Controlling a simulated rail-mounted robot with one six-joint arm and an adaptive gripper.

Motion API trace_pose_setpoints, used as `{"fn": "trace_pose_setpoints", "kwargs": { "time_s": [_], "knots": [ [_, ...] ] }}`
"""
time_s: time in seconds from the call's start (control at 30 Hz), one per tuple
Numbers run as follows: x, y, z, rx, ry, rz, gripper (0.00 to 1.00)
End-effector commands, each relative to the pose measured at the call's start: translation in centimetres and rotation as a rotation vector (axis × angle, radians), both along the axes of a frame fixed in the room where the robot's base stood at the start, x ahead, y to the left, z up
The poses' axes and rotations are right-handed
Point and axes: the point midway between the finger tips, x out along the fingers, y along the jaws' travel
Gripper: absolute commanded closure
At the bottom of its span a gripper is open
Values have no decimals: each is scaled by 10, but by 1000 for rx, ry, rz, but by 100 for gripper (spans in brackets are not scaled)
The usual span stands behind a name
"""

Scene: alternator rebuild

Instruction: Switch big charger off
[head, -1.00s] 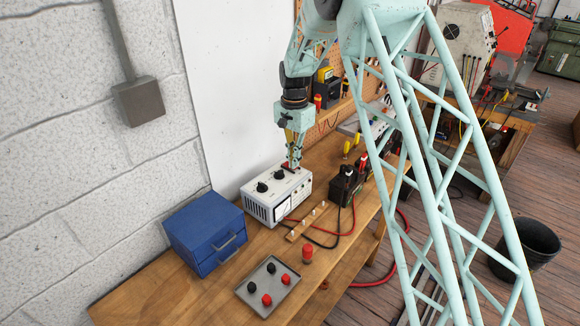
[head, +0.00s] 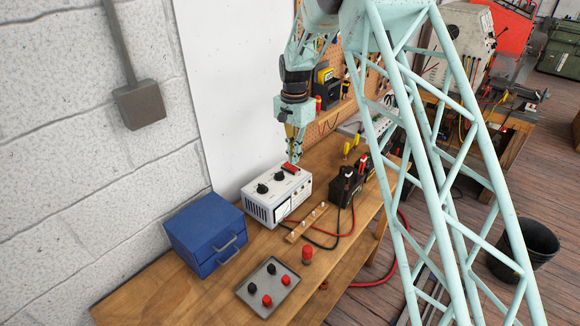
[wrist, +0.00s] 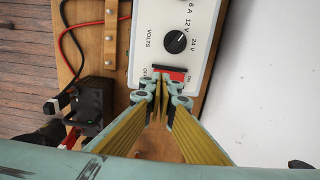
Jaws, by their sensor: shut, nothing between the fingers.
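The big charger (head: 277,196) is a white box with black dials and a meter, standing on the wooden bench. Its red switch (head: 290,168) is on top near the back edge. In the wrist view the switch (wrist: 172,70) lies between the OFF label on the left and the ON label on the right. My gripper (head: 294,160) is shut and empty, pointing down at the switch. In the wrist view the fingertips (wrist: 160,88) partly cover the near side of the switch. I cannot tell whether they touch it, or which way it is set.
A blue drawer box (head: 205,233) stands left of the charger. A grey tray (head: 245,290) with red and black caps and a red part (head: 307,254) are in front.

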Motion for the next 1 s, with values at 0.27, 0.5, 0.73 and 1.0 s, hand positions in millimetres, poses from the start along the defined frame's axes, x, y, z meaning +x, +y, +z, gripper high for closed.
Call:
{"fn": "trace_pose_setpoints", "kwargs": {
  "time_s": [0.27,0.5,0.73,1.0],
  "knots": [
    [0,0,14,0,0,0,100],
    [0,0,26,0,0,0,100],
    [0,0,37,0,0,0,100],
    [0,0,42,0,0,0,100]
  ]
}}
